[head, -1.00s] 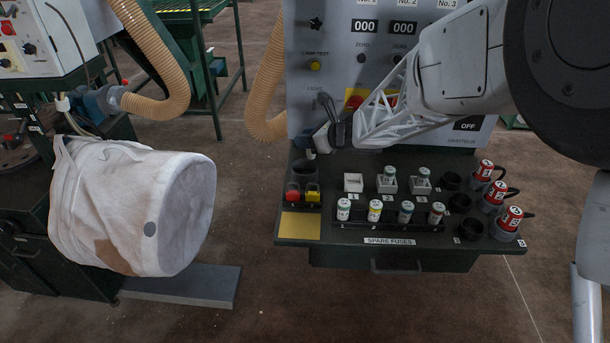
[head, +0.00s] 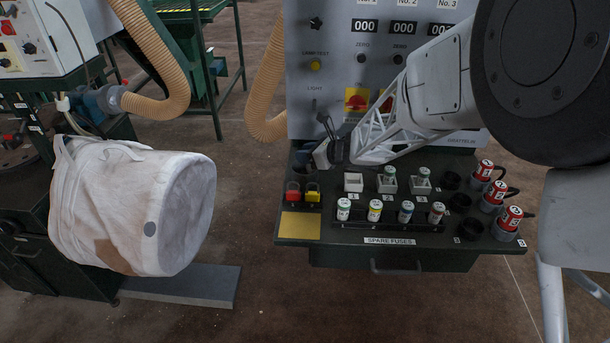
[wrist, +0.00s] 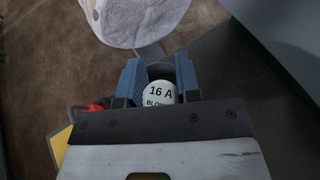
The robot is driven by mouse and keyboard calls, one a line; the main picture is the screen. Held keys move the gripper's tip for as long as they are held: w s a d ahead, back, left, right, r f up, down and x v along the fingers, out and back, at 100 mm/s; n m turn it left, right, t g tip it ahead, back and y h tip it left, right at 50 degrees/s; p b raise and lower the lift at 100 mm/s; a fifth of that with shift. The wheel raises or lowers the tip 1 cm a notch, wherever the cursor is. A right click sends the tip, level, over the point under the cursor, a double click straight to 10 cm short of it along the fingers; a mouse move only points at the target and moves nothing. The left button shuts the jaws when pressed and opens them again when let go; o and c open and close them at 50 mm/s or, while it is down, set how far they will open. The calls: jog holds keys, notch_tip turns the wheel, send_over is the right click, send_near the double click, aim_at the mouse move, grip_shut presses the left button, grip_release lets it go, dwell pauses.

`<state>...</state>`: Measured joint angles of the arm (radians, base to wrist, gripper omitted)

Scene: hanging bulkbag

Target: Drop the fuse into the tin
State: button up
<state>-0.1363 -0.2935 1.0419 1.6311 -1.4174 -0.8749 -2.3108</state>
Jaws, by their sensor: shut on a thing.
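The fuse (wrist: 159,94) is a white cylinder whose end reads "16 A BLOWN" in the wrist view. My gripper (wrist: 158,78) is shut on it, with a blue finger on each side. In the head view my gripper (head: 318,154) points down at the back left of the bench shelf, at the dark tin (head: 301,172). The gripper covers part of the tin. A dark round shape shows just beyond the fuse in the wrist view, apparently the tin. I cannot tell whether the fuse is above its rim or inside it.
Several spare fuses (head: 375,210) stand in a rack, with white fuse holders (head: 387,181) behind. The grey panel (head: 340,75) rises behind. A white bulk bag (head: 130,210) hangs at left.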

jog(key=shift+f, duration=0.35)
jog(key=o, duration=1)
jog(key=v, duration=0.8)
jog(key=shift+r, duration=0.1)
dwell(0.5)
